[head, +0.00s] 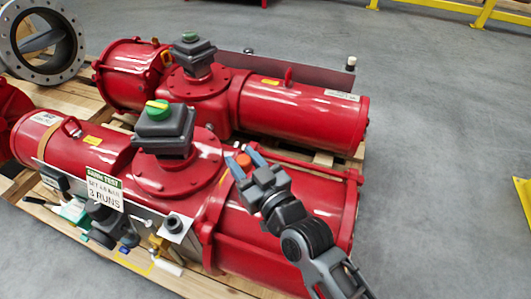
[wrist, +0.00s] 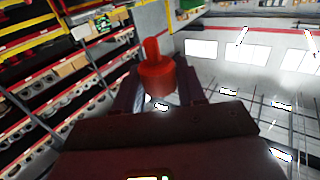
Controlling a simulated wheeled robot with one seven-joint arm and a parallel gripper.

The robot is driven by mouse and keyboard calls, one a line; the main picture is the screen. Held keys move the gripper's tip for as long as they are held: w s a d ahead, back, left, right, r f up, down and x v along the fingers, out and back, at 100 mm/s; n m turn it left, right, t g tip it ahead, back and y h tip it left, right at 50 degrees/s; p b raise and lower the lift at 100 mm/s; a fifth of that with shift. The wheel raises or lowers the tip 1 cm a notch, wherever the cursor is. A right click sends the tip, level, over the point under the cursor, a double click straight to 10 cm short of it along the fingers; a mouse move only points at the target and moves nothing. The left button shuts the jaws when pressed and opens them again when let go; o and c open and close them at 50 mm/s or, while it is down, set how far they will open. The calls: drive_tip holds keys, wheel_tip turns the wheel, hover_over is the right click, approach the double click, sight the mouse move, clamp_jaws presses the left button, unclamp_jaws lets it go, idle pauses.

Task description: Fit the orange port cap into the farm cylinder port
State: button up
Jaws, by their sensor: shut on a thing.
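The orange port cap (head: 243,161) is held between the blue fingertips of my gripper (head: 242,160), above the near red actuator (head: 285,222). In the wrist view the cap (wrist: 156,76) shows a wide round body with a narrower stem, between the two dark fingers (wrist: 157,92). The gripper is shut on it. In the head view the cap appears just right of the near actuator's round centre housing (head: 190,170); its exact height above the surface is hard to tell. I cannot make out the cylinder port in either view.
A second red actuator (head: 295,102) lies behind on a pallet. A grey flanged ring (head: 42,42) stands far left.

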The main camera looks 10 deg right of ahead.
drive_tip(key=shift+d, duration=0.15)
wheel_tip(320, 180, down, 6)
drive_tip(key=b, duration=0.6)
drive_tip(key=shift+r, duration=0.1)
drive_tip(key=shift+f+b, duration=1.3)
drive_tip(key=shift+b, duration=0.45)
idle(1.9)
drive_tip(key=shift+r, duration=0.2)
drive_tip(key=shift+r+p, duration=0.85)
drive_tip(key=shift+f+b, duration=0.55)
drive_tip(key=shift+b, duration=0.2)
idle(1.4)
